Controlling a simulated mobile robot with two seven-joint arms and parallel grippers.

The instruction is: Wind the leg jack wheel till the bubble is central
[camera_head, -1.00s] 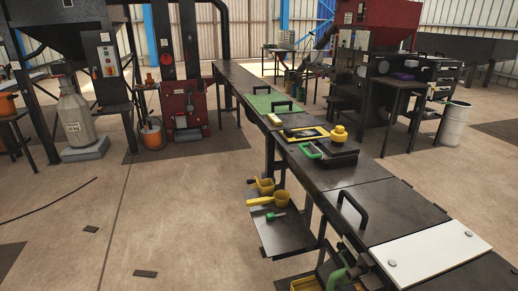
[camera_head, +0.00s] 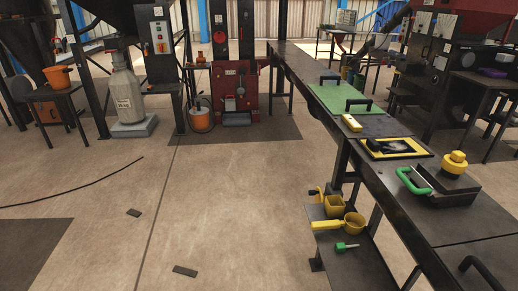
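I cannot make out a leg jack wheel or a level bubble for certain. A long dark bench (camera_head: 408,213) runs from the lower right to the back. On it is a small yellow block (camera_head: 351,123); whether it holds a bubble is too small to tell. A yellow-framed panel (camera_head: 416,153) lies nearer, and a yellow round-topped piece (camera_head: 454,163) stands on a dark block with a green handle (camera_head: 410,183). Neither of my grippers is in view.
A low shelf (camera_head: 355,263) beside the bench holds yellow scoops (camera_head: 353,222) and a green-handled tool (camera_head: 346,247). A red machine (camera_head: 235,88) and grey bottle (camera_head: 124,95) stand at the back. Open floor (camera_head: 240,190) lies left of the bench, with a cable (camera_head: 85,186).

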